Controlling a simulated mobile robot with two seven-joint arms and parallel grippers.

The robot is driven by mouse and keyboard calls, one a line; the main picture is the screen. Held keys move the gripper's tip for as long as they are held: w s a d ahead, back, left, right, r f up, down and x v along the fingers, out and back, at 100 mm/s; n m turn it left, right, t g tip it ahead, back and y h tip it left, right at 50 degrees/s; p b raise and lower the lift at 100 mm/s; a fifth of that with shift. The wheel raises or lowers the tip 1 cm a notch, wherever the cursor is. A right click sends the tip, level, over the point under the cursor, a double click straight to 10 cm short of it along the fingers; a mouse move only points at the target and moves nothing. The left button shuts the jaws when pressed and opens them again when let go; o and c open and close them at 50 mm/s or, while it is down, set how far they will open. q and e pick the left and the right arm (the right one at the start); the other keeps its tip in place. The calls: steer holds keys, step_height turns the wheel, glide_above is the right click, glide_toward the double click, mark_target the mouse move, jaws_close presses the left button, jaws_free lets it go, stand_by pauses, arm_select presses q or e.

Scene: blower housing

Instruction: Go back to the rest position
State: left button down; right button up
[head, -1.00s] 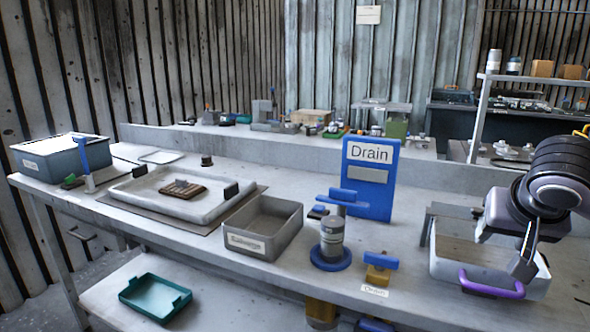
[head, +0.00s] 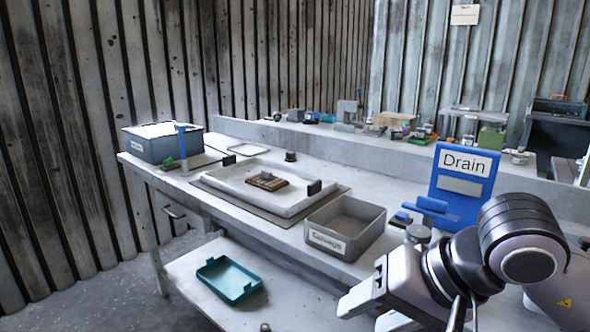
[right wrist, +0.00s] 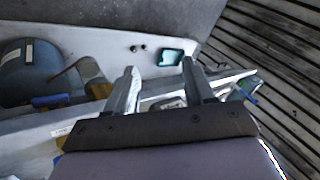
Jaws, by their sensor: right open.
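My right gripper (head: 464,315) is at the lower right of the head view, in front of the bench near the Drain sign, and its fingers are partly hidden by my arm. In the right wrist view its two fingers (right wrist: 160,68) stand apart with nothing between them. That view looks down past the bench, with a teal tray (right wrist: 169,57) seen beyond the fingertips. My left gripper is not in view.
The bench holds a grey bin (head: 372,246), a white tray (head: 228,184) with a brown part (head: 267,181), a blue-grey box (head: 160,148) and the blue Drain sign (head: 463,184). The teal tray (head: 228,279) lies on the lower shelf. Floor at left is clear.

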steer(key=s+a+f+m+g+y, duration=0.1)
steer(key=s+a+m+g+y, duration=0.45)
steer(key=m+y, duration=0.4)
steer(key=w+d+f+n+t+h, duration=0.2)
steer(key=d+f+n+t, duration=0.3)
steer(key=n, duration=0.7)
steer(key=w+d+f+n+t+h, duration=0.1)
steer(key=w+d+f+n+t, duration=0.4)
steer(key=n, duration=0.6)
steer(key=d+f+n+t+h, duration=0.25)
steer(key=n+t, duration=0.45)
steer(key=n, duration=0.5)
steer(key=s+d+f+m+g+h, duration=0.2)
steer(key=s+d+f+m+h, duration=0.15)
steer(key=f+m, duration=0.3)
steer(key=s+d+f+m+g+h, duration=0.2)
steer(key=s+d+f+m, duration=0.25)
steer(key=f, duration=0.35)
steer(key=s+d+f+m+g+h, duration=0.3)
steer(key=s+f+m, duration=0.2)
steer(key=f+m, duration=0.15)
steer(key=w+a+m+t, duration=0.15)
steer(key=a+m, duration=0.25)
steer(key=a, duration=0.5)
step_height(320, 180, up, 7)
steer(key=d+p, duration=0.1)
steer(key=p, duration=0.7)
steer(key=shift+s+d+y, duration=0.15)
steer(key=shift+s+y, duration=0.2)
steer(key=shift+s, duration=0.05)
